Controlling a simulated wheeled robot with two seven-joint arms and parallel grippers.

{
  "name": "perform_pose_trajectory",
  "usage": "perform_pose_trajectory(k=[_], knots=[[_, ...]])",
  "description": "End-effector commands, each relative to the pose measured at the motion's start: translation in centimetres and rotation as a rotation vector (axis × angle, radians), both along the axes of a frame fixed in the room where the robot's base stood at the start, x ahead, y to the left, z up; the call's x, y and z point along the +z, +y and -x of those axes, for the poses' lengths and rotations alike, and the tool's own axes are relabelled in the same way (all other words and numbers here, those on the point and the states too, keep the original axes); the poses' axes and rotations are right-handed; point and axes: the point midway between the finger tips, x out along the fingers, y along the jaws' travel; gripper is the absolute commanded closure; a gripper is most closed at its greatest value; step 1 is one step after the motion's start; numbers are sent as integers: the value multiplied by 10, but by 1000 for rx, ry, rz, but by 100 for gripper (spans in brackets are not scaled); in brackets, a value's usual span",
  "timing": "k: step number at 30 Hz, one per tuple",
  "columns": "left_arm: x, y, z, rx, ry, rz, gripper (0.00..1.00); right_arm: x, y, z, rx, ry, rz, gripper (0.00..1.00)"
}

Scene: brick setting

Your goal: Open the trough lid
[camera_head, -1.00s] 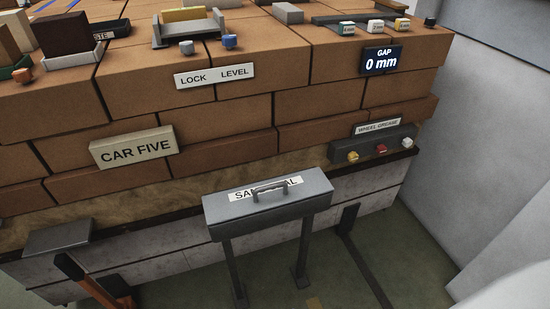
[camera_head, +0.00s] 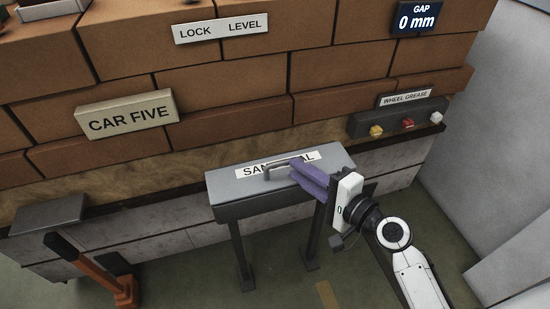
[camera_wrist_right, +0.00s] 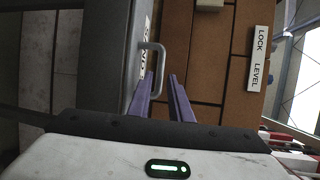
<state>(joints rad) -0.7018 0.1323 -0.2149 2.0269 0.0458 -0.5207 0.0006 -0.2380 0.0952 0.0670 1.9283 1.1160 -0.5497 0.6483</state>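The sand trough is a grey metal box on legs, with its lid (camera_head: 235,184) shut. On the lid are a white label, partly hidden, and a grey bar handle (camera_head: 270,173). My right gripper (camera_head: 297,170) has purple fingers that reach in from the right, over the right part of the lid at the handle's right end. In the right wrist view, its fingers (camera_wrist_right: 160,78) are apart. The handle (camera_wrist_right: 161,62) appears in line with the gap between the fingertips; whether they touch it I cannot tell. My left gripper is not in view.
Behind the trough rises a brick wall (camera_head: 230,115) with a CAR FIVE sign (camera_head: 127,115). A wheel grease box with knobs (camera_head: 405,122) is at the right. An orange lever (camera_head: 95,272) stands at the lower left. The floor in front is mostly clear.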

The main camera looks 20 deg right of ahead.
Motion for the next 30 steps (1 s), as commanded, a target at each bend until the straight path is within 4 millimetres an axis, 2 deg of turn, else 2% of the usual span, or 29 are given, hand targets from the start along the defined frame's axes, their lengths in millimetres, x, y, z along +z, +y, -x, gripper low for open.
perform_pose_trajectory(k=[9,15,27,30], knots=[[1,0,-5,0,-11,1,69,-10,25,-52,1,-1,0,82],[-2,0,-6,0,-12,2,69,-15,36,-75,2,-1,4,82],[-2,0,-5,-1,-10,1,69,-17,40,-83,1,0,7,82],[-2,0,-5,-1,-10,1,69,-17,40,-82,1,0,7,97]])
